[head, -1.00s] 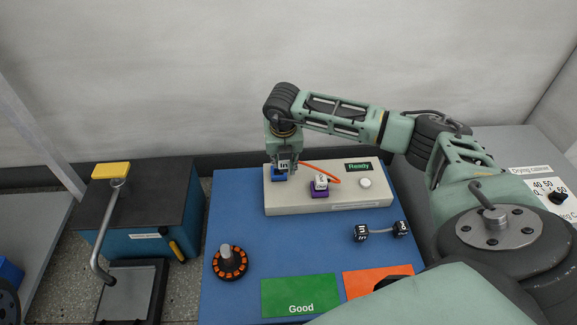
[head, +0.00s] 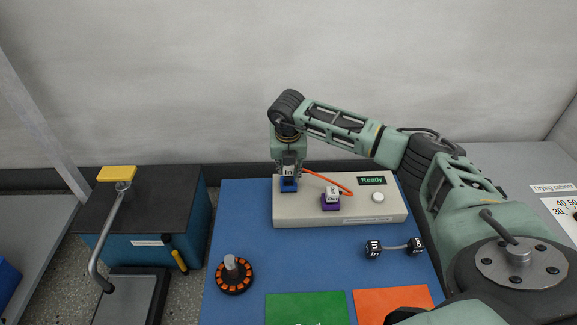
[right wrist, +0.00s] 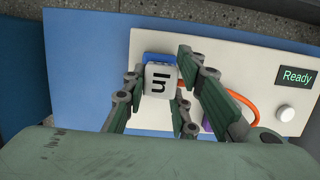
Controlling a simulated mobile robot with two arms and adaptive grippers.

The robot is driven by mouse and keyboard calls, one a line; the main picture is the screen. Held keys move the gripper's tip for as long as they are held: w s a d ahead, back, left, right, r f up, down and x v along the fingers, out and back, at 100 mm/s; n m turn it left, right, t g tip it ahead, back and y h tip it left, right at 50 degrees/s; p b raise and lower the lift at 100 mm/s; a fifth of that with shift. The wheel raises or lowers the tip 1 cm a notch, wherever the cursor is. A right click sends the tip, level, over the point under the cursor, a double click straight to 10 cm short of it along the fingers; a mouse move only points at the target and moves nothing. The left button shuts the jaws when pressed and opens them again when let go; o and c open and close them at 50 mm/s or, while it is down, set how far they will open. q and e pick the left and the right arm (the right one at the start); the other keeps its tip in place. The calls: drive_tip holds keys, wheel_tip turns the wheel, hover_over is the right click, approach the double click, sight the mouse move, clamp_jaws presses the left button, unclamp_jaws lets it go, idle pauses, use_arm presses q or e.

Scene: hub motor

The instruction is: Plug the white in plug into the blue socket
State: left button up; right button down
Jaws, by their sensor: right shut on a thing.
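The white In plug (head: 288,169) is held in my right gripper (head: 288,174), which points down over the blue socket (head: 289,186) on the beige box. In the right wrist view the white In plug (right wrist: 160,80) sits between the fingers, with its label facing the camera. A strip of the blue socket (right wrist: 158,58) shows past the plug's edge. The plug lines up closely with the socket from above; whether it is seated or just above cannot be told. An orange cable (head: 330,180) runs from it to the white Out plug (head: 332,192) at the purple socket (head: 331,203). My left gripper is not in view.
The beige box (head: 350,213) has a Ready display (head: 371,181) and a white button (head: 378,197). On the blue mat (head: 270,250) are black In and Out plugs (head: 374,248), a hub motor (head: 235,273), and green (head: 305,308) and orange (head: 380,300) cards.

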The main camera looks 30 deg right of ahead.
drive_tip(key=shift+f, duration=0.1)
idle(0.3)
drive_tip(key=shift+f, duration=0.45)
drive_tip(key=shift+f, duration=0.15)
drive_tip(key=shift+f, duration=0.3)
drive_tip(key=shift+f, duration=0.15)
drive_tip(key=shift+f, duration=0.1)
idle(0.4)
drive_tip(key=shift+f, duration=0.1)
idle(0.4)
